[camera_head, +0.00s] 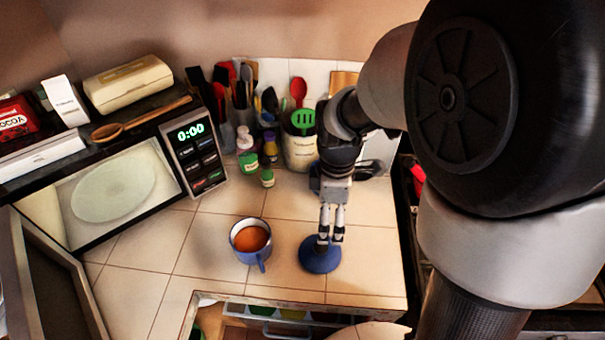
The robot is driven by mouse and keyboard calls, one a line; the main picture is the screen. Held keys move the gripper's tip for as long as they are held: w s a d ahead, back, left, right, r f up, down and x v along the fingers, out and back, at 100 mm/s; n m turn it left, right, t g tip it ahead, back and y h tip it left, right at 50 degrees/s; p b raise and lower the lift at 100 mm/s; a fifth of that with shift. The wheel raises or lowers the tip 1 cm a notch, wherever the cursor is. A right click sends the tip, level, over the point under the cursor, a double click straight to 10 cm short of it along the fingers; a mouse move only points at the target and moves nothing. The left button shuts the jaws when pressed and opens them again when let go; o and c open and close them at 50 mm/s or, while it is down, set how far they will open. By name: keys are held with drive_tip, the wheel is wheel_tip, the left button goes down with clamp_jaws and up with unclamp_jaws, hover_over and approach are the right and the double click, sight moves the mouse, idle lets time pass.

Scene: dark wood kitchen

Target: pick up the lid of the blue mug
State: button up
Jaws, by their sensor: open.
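The blue mug (241,253) stands upright and uncovered on the tiled counter, with orange-brown contents showing inside. Its handle points toward the front. The round blue lid (320,259) lies on the counter to the right of the mug. My gripper (330,238) points down over the lid, with its fingertips at the lid's back half. The fingers are a little apart. From this view I cannot tell whether they touch the lid, and the lid's middle is partly hidden behind them.
A microwave (195,150) with its door open stands at the left. Small bottles (247,155) and a utensil crock (300,152) stand at the back. An open drawer (275,327) lies below the counter's front edge. Tiles left of the mug are clear.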

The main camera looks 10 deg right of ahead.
sight(323, 248)
wheel_tip(323, 248, down, 11)
drive_tip(key=b, duration=0.3)
drive_tip(key=shift+r, duration=0.2)
drive_tip(key=shift+w+a+f+b, duration=0.1)
drive_tip(key=shift+a+f+b, duration=0.15)
drive_tip(key=shift+f+b, duration=0.85)
drive_tip(key=shift+a+f+b, duration=0.2)
drive_tip(key=shift+f+b, duration=0.25)
drive_tip(key=shift+f, duration=1.1)
drive_tip(key=shift+c, duration=0.2)
drive_tip(key=c, duration=0.9)
drive_tip(key=shift+s, duration=0.25)
drive_tip(key=c, duration=0.7)
drive_tip(key=shift+o, duration=0.2)
